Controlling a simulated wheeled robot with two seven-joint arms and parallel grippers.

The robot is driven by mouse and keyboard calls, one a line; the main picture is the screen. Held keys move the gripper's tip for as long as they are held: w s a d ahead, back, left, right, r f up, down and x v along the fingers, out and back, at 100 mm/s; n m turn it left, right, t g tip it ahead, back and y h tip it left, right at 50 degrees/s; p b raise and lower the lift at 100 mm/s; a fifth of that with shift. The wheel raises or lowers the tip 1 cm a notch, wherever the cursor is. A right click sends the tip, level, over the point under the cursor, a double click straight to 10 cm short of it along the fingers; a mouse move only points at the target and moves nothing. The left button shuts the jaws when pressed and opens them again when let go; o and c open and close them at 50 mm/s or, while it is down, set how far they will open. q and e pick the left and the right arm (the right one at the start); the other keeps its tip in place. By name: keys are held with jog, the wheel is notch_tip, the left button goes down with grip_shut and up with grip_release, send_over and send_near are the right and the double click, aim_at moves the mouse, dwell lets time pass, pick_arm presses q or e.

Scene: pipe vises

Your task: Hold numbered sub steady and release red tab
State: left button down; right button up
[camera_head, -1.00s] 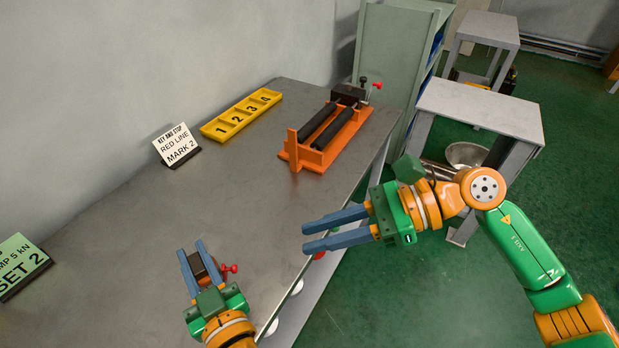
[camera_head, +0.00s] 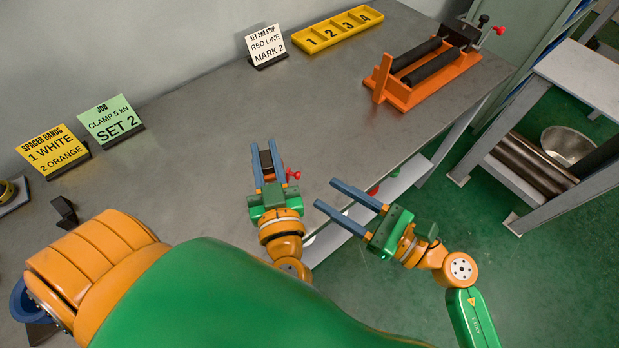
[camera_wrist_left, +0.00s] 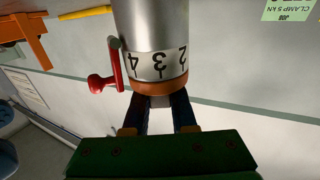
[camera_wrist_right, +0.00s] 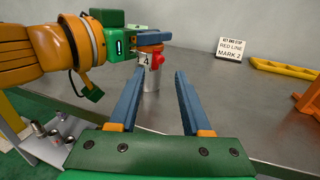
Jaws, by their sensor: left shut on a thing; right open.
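The numbered sub (camera_wrist_left: 150,35) is a silver cylinder with a white ring showing 2, 3 and 4 above an orange band. A red tab (camera_wrist_left: 108,80) stands along its side in the left wrist view; it also shows in the head view (camera_head: 293,174). My left gripper (camera_head: 266,150) is shut on the sub, whose dark end (camera_head: 266,163) shows between the fingers. In the right wrist view the sub (camera_wrist_right: 151,83) hangs upright beyond my right gripper (camera_wrist_right: 160,75), which is open, empty and apart from it. The sub's far side is hidden.
An orange stand with black rollers (camera_head: 425,72) and a yellow numbered tray (camera_head: 335,30) stand at the back of the bench. Sign cards (camera_head: 266,46) line the wall side. A shelf unit with pipes (camera_head: 535,165) stands to the right. The middle of the bench is clear.

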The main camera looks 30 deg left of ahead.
jog(key=a, duration=0.4)
jog(key=w+a, duration=0.1)
jog(key=a, duration=0.1)
jog(key=shift+d, duration=0.1)
grip_shut()
jog(key=shift+f, duration=0.1)
jog(key=shift+d+f+m+y, duration=0.15)
jog(key=shift+f+m+y, duration=0.25)
jog(key=shift+y, duration=0.3)
jog(key=shift+d+f+m+t+y, duration=0.1)
jog(key=shift+f+m+t+y, duration=0.2)
jog(key=shift+y, duration=0.3)
jog(key=shift+d+f+m+t+y, duration=0.1)
jog(key=shift+f+m+t+y, duration=0.15)
jog(key=shift+y, duration=0.35)
